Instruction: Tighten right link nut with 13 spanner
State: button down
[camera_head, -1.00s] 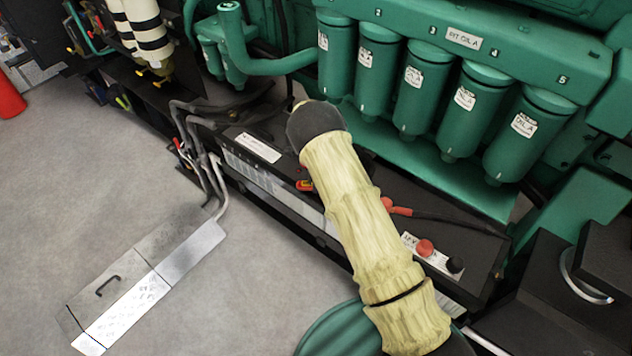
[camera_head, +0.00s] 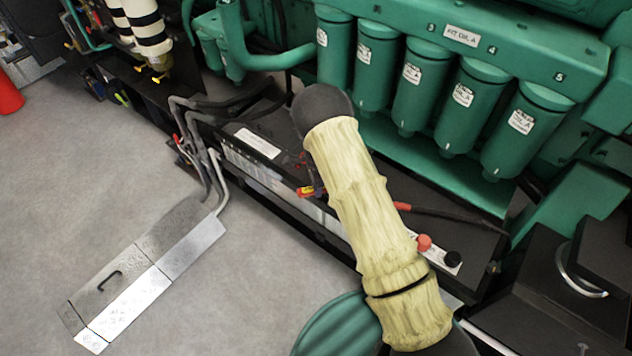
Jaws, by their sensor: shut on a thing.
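My arm (camera_head: 360,215), in a pale yellow sleeve, reaches from the bottom right up to a dark rounded joint (camera_head: 322,107) over the black battery box (camera_head: 235,131). My gripper does not show; the arm hides that part of the box. A small red and yellow piece (camera_head: 311,191) shows just left of the sleeve; I cannot tell what it is. A red terminal cover (camera_head: 402,206) with a dark cable lies right of the sleeve. Near the box's front right are a red knob (camera_head: 424,243) and a black knob (camera_head: 453,259). I cannot make out the right link nut or the 13 spanner.
The green engine with a row of green filters (camera_head: 413,85) stands behind the box. Grey cables (camera_head: 208,165) hang at the box's left end. A metal plate with a handle (camera_head: 128,292) lies on the floor at left. The grey floor around it is clear.

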jog(key=shift+s+d+n, duration=0.4)
jog(key=shift+s+n, duration=0.4)
jog(key=shift+s, duration=0.05)
jog(key=shift+s+d+n, duration=0.35)
jog(key=shift+s+n, duration=0.45)
jog(key=shift+s+d+n, duration=1.1)
jog(key=shift+s+n, duration=0.3)
jog(key=shift+n, duration=0.1)
jog(key=s+d+n, duration=0.2)
jog(key=d+n, duration=0.1)
jog(key=shift+f+b, duration=0.4)
jog(key=shift+f, duration=0.4)
jog(key=shift+s, duration=0.1)
